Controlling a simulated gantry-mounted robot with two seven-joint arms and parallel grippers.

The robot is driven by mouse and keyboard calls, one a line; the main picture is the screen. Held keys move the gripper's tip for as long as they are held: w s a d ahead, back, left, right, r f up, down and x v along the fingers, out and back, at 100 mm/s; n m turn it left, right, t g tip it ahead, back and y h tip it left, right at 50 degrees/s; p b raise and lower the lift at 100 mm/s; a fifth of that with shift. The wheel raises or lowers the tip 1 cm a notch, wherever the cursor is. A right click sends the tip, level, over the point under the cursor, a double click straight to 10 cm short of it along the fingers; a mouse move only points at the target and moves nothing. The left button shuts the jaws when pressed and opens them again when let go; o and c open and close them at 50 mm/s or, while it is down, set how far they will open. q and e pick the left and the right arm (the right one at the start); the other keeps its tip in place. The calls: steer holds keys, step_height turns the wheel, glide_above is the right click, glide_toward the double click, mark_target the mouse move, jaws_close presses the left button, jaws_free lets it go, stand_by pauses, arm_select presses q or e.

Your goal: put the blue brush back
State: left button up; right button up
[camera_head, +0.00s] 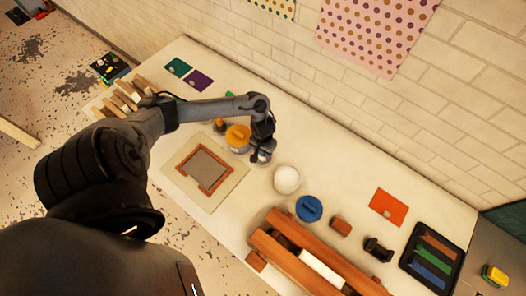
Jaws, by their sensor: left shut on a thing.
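My left gripper (262,152) points down over the table, just right of a jar with an orange-yellow top (237,135). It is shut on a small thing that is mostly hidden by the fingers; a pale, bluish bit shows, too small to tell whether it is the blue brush. A jar with a round blue top (308,208) stands to the lower right, and a round white pot (286,179) stands between it and the gripper. My right gripper is not in view.
A framed grey panel on a board (234,178) lies left of the gripper. A wooden rack (292,266) fills the front. A black tray (406,259) with coloured strips, an orange card (388,207) and small blocks lie to the right. The table along the wall is largely clear.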

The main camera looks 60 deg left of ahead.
arm_select(q)
steer(key=shift+f, duration=0.5)
stand_by(0.4)
steer(key=o, duration=1.6)
steer(key=shift+r, duration=0.1)
step_height(320, 180, up, 5)
steer(key=p, duration=0.6)
steer(key=shift+f, duration=0.2)
step_height(320, 180, up, 2)
steer(key=p, duration=0.3)
steer(key=shift+r, duration=0.1)
steer(key=shift+r+p, duration=1.05)
